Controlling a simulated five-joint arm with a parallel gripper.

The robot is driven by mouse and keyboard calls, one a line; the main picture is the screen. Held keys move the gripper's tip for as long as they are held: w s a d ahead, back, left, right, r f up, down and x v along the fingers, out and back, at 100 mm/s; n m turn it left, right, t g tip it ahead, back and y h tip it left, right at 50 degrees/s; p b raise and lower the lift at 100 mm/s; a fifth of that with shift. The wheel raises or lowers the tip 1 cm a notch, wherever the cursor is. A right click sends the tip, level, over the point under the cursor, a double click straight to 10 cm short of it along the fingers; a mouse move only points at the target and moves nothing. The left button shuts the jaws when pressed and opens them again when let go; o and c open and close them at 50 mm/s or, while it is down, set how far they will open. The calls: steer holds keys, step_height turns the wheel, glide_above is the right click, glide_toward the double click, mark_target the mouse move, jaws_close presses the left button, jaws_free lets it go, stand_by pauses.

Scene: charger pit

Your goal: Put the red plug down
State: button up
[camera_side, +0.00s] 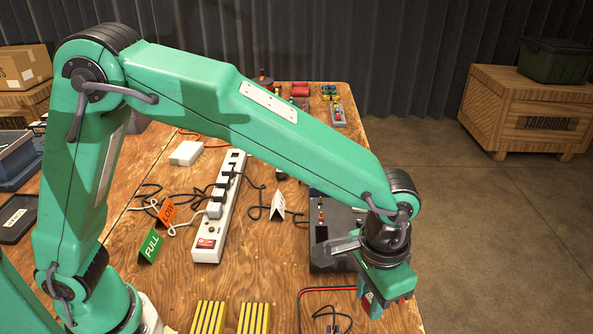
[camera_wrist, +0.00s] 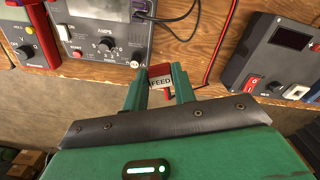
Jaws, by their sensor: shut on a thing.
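My gripper (camera_wrist: 160,80) is shut on the red plug (camera_wrist: 160,71), which carries a white label reading "FEED". The fingers stand on either side of it in the wrist view. In the side view my gripper (camera_side: 373,300) is near the right edge of the wooden table (camera_side: 398,318), with a bit of red showing between the fingers. In the wrist view the plug appears near the table's edge. I cannot tell whether it touches the table or hangs above it.
A grey meter with a dial (camera_wrist: 107,40) and a dark unit with a red switch (camera_wrist: 268,62) flank the plug in the wrist view. A red cable (camera_wrist: 220,48) lies between them. A white power strip (camera_side: 207,228) and yellow packs (camera_side: 254,318) are left of my gripper.

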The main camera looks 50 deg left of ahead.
steer(key=shift+w+a, duration=0.1)
steer(key=w+a+f, duration=0.1)
steer(key=w+f, duration=0.1)
steer(key=w, duration=0.1)
steer(key=w+a+f, duration=0.2)
steer(key=w, duration=0.1)
steer(key=w+a+f, duration=0.2)
steer(key=w+f, duration=0.1)
steer(key=w, duration=0.1)
steer(key=shift+w+a, duration=0.1)
steer(key=shift+a, duration=0.1)
steer(key=shift+f, duration=2)
steer(key=shift+f, duration=0.1)
steer(key=o, duration=1)
